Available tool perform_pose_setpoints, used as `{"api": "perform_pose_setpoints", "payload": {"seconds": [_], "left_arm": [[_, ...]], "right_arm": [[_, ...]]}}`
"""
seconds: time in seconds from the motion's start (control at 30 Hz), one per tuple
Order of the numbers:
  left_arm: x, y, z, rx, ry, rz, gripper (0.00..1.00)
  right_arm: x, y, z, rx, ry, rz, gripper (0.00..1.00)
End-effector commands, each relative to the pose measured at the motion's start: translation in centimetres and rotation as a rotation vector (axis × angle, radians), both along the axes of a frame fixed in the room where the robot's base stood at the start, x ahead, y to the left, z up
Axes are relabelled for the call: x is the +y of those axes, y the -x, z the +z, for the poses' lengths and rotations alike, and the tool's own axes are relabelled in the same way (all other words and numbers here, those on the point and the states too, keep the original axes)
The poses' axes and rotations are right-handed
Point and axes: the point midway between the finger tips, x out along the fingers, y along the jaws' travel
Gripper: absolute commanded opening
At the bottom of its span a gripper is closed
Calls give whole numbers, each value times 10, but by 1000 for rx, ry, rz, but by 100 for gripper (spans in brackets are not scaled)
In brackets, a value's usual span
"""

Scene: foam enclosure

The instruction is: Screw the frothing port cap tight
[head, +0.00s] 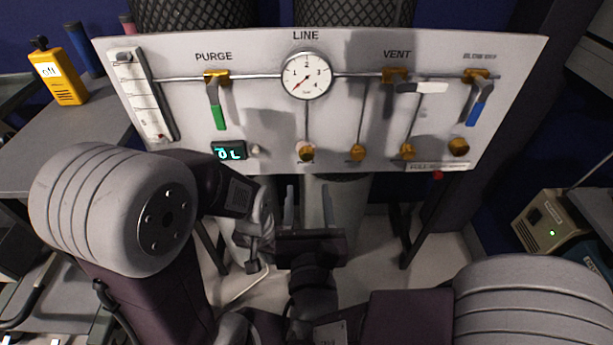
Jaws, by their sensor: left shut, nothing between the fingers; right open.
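A row of small brass fittings runs along the lower edge of the white panel (270,125). The rightmost brass cap (458,147) is the largest, above a small label too blurred to read. I cannot tell for certain that it is the frothing port cap, or how tight it sits. My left gripper (252,266) is shut and empty, hanging below the panel at the left. My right gripper (308,195) is open and empty, with its fingers pointing up just below the panel's middle. Neither gripper touches a brass fitting.
The panel carries a round gauge (307,76), a green-handled valve (217,108), a white-handled valve (422,87) and a blue-handled valve (478,106). A digital display (229,151) is at its lower left. A beige box (552,228) stands at the right.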

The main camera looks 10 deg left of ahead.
Motion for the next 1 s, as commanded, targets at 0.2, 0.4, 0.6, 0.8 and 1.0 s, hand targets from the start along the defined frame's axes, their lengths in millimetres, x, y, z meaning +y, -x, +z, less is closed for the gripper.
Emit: {"api": "perform_pose_setpoints", "payload": {"seconds": [0.2, 0.4, 0.6, 0.8, 1.0], "left_arm": [[0, 0, 2, 0, 0, 0, 0], [0, 0, -17, 0, 0, 0, 0], [0, 0, -22, 0, 0, 0, 0], [0, 0, -21, 0, 0, 0, 0], [0, 0, -21, 0, 0, 0, 0]], "right_arm": [[5, -27, 2, 1, -1, -11, 48], [16, -67, -2, 1, -3, -10, 48], [23, -87, 1, 0, -1, -6, 48], [24, -89, 2, 1, -1, -4, 48], [24, -88, 2, 1, -1, -5, 9]]}}
